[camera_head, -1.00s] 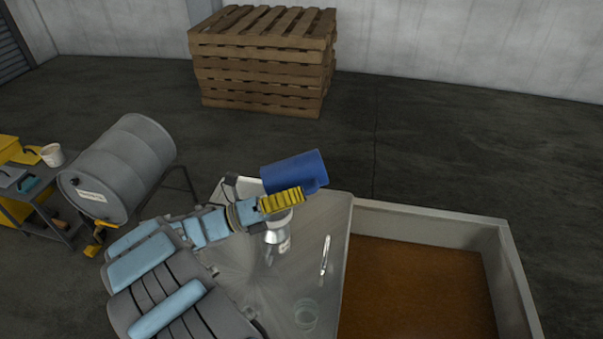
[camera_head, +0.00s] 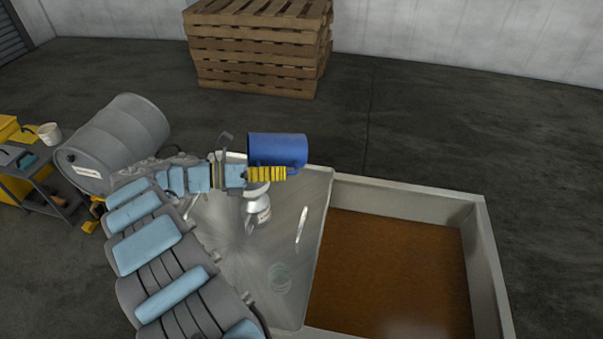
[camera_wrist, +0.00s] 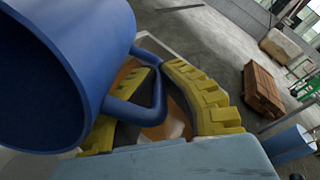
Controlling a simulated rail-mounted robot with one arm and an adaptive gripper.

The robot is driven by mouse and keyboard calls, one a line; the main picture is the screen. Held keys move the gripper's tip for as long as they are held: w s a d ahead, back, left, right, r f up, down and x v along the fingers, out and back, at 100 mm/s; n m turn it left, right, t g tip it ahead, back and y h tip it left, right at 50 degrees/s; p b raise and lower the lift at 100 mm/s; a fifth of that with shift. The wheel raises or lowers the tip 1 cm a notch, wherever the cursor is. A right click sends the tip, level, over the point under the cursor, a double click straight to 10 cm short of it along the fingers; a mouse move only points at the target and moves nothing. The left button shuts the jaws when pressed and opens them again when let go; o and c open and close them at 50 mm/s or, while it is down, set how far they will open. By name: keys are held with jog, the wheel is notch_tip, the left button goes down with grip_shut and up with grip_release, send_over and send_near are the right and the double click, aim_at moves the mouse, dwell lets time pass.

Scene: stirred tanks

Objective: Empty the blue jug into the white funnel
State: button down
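The blue jug (camera_head: 277,147) is at the far end of my arm, above the back of the metal table, its long side nearly level in the head view. My gripper (camera_head: 270,174), with yellow ribbed fingers, is shut on the jug's handle. In the wrist view, the jug (camera_wrist: 95,45) fills the upper left, its dark open mouth towards the camera. Its handle (camera_wrist: 150,105) lies between the yellow fingers. The jug's contents are not visible.

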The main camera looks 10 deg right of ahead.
jog(key=shift+w+r+y+p, duration=0.1)
jog(key=shift+r+y+p, duration=0.45)
jog(key=shift+p, duration=1.05)
jog(key=y+p, duration=0.1)
jog(key=p, duration=0.3)
jog(key=r+y+p, duration=0.1)
jog(key=p, duration=0.3)
jog(key=r+y+p, duration=0.1)
jog(key=p, duration=0.3)
jog(key=shift+d+y, duration=0.25)
jog(key=y+p, duration=0.1)
jog(key=p, duration=0.3)
jog(key=y+p, duration=0.1)
jog(key=p, duration=0.3)
jog(key=shift+a+r+g+y, duration=0.2)
jog(key=shift+a+g+y, duration=0.1)
jog(key=shift+y, duration=0.1)
jog(key=y+p, duration=0.1)
jog(key=p, duration=0.1)
jog(key=y+p, duration=0.1)
jog(key=p, duration=0.4)
jog(key=shift+a+r+y, duration=0.25)
jog(key=shift+r+y, duration=0.05)
jog(key=shift+y, duration=0.1)
